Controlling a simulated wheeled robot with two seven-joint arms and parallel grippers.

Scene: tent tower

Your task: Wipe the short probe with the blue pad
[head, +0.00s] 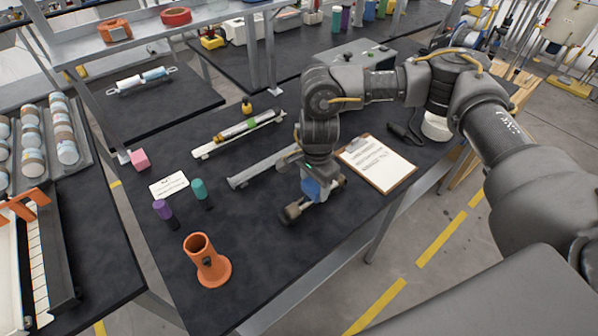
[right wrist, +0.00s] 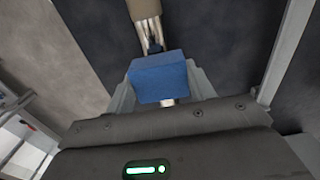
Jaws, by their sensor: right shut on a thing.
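The blue pad (head: 312,189) is held between the fingers of my right gripper (head: 314,190), low over the black table. In the right wrist view the blue pad (right wrist: 160,78) sits between the grey fingers (right wrist: 160,82). A short dark and metallic piece with a tan end, seemingly the short probe (head: 292,212), lies below the gripper. Its tan end and silver prongs (right wrist: 148,25) show just beyond the pad in the right wrist view, and a bit of shaft shows on the near side. The pad hides its middle; I cannot tell whether they touch. My left gripper is out of view.
A longer probe (head: 236,131) lies on a pale cradle, with a grey cradle (head: 262,168) nearer. A clipboard (head: 377,163) lies right of my gripper. An orange holder (head: 207,262), purple cylinder (head: 163,210) and teal cylinder (head: 201,191) stand left. The table's front middle is clear.

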